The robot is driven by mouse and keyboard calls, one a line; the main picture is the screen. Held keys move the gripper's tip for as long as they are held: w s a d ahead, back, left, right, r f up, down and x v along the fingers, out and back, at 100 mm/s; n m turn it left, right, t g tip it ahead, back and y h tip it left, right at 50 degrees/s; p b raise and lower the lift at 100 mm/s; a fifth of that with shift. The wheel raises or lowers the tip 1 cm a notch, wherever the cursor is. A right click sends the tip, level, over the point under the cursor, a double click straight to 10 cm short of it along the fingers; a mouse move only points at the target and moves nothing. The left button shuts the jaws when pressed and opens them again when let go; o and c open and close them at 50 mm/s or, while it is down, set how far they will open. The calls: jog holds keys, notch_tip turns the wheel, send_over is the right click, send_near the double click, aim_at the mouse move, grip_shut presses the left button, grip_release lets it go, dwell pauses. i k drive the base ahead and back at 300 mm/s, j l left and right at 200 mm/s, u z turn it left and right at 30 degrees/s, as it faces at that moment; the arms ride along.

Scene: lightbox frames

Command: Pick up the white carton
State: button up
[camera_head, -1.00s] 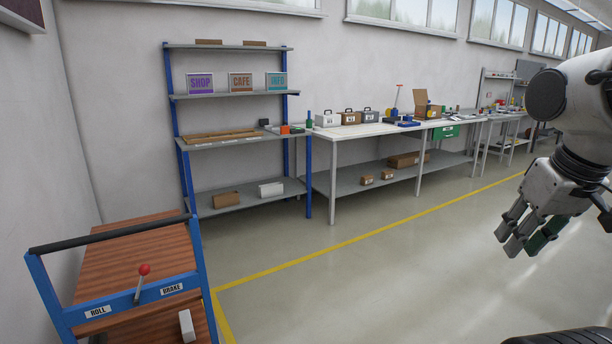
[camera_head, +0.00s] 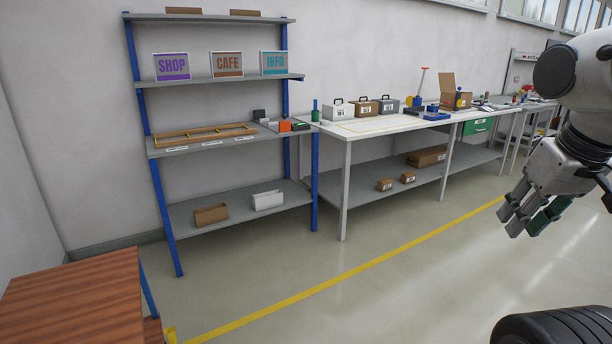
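A white box (camera_head: 268,200), which looks like the white carton, sits on the low shelf of the blue-post rack, beside a brown box (camera_head: 211,215). Its top looks open, but it is small in view. My gripper (camera_head: 530,218) hangs at the right edge, pointing down, far from the rack and in front of it. A dark green part shows among its fingers; I cannot tell whether it is a finger or a held thing. The gap between the fingers is not clear.
A wood-topped cart (camera_head: 75,305) stands at the lower left. A long grey workbench (camera_head: 345,140) with handled cases and tools runs right of the rack (camera_head: 165,218). The floor before them is clear, crossed by a yellow line (camera_head: 330,288).

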aim_at(335, 112)
jog(key=i, duration=2.55)
jog(key=i+u, duration=0.1)
jog(key=i, duration=0.6)
jog(key=i+l+u, duration=0.1)
jog(key=i, duration=0.65)
jog(key=i+l+u, duration=0.1)
jog(key=i+l, duration=0.15)
jog(key=i, duration=0.45)
